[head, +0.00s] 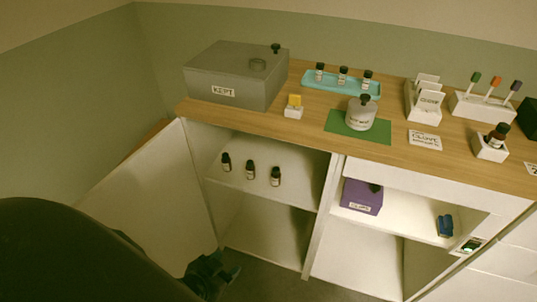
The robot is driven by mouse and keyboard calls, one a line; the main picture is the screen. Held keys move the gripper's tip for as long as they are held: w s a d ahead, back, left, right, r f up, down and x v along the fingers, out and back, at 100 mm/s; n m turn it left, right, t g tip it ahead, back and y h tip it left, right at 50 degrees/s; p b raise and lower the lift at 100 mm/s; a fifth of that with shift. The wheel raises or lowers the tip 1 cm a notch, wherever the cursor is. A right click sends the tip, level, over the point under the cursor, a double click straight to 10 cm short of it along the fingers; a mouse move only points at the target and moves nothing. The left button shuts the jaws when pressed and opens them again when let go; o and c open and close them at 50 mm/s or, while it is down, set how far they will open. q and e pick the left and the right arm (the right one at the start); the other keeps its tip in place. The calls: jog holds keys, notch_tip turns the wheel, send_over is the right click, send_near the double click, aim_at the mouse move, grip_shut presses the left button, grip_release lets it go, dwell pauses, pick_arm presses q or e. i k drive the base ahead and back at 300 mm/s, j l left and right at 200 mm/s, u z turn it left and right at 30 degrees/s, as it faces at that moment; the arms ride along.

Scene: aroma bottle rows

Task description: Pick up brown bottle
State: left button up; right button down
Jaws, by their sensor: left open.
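A brown bottle (497,135) with a dark cap stands in a small white holder (490,151) at the right of the wooden counter. Three small dark bottles with labels, the left one (226,162), the middle one (250,169) and the right one (275,176), stand in a row on the upper shelf of the open left cabinet. My left gripper (226,274) is open, low in front of the left cabinet, below and apart from the shelf row. My right gripper is out of view.
The open white cabinet door (150,190) stands left of the shelf. A grey KEPT box (235,78), a jar on a green mat (340,126) and card and stick holders occupy the counter. A purple box (361,197) and a blue object (445,225) sit on the right shelf.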

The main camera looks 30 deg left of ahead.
aim_at(226, 161)
jog(key=k+u, duration=0.1)
jog(key=u, duration=0.8)
